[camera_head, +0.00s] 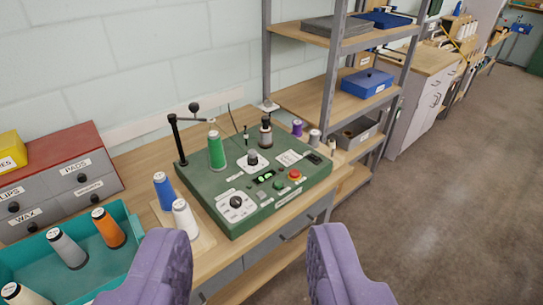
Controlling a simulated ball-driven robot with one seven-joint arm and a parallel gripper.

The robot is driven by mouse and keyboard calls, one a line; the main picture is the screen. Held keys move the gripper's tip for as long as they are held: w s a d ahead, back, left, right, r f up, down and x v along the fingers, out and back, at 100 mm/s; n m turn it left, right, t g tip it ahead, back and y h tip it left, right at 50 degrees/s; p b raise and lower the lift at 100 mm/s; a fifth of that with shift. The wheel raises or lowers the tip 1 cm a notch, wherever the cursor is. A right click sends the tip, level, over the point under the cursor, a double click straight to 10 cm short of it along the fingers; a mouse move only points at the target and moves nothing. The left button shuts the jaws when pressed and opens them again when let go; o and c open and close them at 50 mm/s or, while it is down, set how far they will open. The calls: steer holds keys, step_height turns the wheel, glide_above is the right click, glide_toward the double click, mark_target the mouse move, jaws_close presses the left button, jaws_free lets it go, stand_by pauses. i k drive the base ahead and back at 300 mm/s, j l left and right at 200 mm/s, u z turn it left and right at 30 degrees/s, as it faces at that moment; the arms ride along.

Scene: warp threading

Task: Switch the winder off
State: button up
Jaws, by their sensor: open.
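The winder (283,209) is a green box with a sloped control panel on the wooden bench. Its panel carries a large black knob on a white dial (236,203), another black knob (252,159), a small lit green display (265,176), a green button (280,184) and a red button (295,175). A black rocker-like part (314,158) sits at the panel's far right. A green thread cone (216,150) stands on the winder. My gripper (250,265), with two purple padded fingers, is open and empty, in front of the winder and apart from it.
A blue cone (165,191) and a white cone (185,219) stand left of the winder. A teal tray (126,218) holds several cones. Grey drawers with a red top (52,152) stand behind it. Metal shelving (332,80) rises at the right. The floor at right is clear.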

mark_target(317, 158)
steer(key=i+l, duration=0.25)
steer(key=i, duration=0.25)
steer(key=i+l, duration=0.2)
steer(key=i, duration=0.25)
steer(key=i+l, duration=0.25)
steer(key=i, duration=0.25)
steer(key=i+l, duration=0.2)
steer(key=i, duration=0.3)
steer(key=i+l, duration=0.25)
steer(key=i, duration=0.2)
steer(key=j+u, duration=0.05)
